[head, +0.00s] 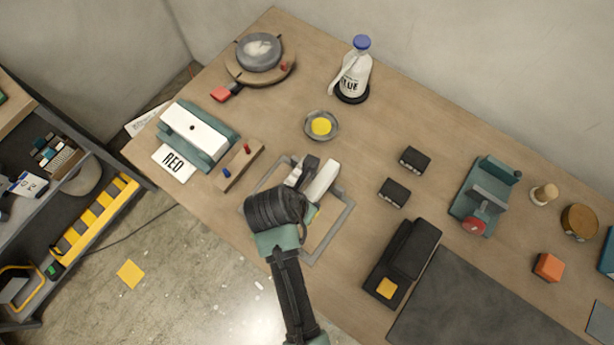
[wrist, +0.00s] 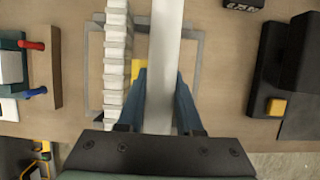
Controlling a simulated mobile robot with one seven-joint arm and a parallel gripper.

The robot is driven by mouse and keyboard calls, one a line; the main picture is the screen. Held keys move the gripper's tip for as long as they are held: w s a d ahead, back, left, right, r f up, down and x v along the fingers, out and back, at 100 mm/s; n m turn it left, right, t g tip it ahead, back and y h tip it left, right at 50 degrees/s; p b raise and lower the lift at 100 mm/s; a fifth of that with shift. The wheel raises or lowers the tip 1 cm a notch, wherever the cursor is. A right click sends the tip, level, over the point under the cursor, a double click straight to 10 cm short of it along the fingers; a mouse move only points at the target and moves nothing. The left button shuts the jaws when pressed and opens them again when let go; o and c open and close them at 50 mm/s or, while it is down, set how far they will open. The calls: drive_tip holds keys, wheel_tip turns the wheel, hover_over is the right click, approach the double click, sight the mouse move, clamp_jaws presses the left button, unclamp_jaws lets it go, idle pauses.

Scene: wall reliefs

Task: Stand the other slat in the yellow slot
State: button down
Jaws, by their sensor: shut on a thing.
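My gripper (wrist: 160,98) shows at the bottom of the wrist view, its two blue fingers shut on a plain white slat (wrist: 166,50). The slat runs up the middle of the view; it also shows in the head view (head: 322,179), over the grey frame (head: 340,226). A yellow patch (wrist: 139,72), apparently the yellow slot, lies just left of the held slat and is partly hidden. A ribbed white slat-like piece (wrist: 117,60) stands left of it, inside the frame outline. The slat's lower end is hidden, so I cannot tell whether it touches the slot.
A wooden block with red and blue pegs (head: 239,166) lies left of the frame. A black box with a yellow square (head: 403,258) lies right, with two small dark blocks (head: 394,192) nearby. A dish with a yellow disc (head: 321,125) sits behind.

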drive_tip(key=shift+f+b, duration=1.25)
drive_tip(key=shift+f, duration=1.5)
drive_tip(key=shift+f, duration=0.35)
drive_tip(key=shift+c, duration=2.4)
unclamp_jaws()
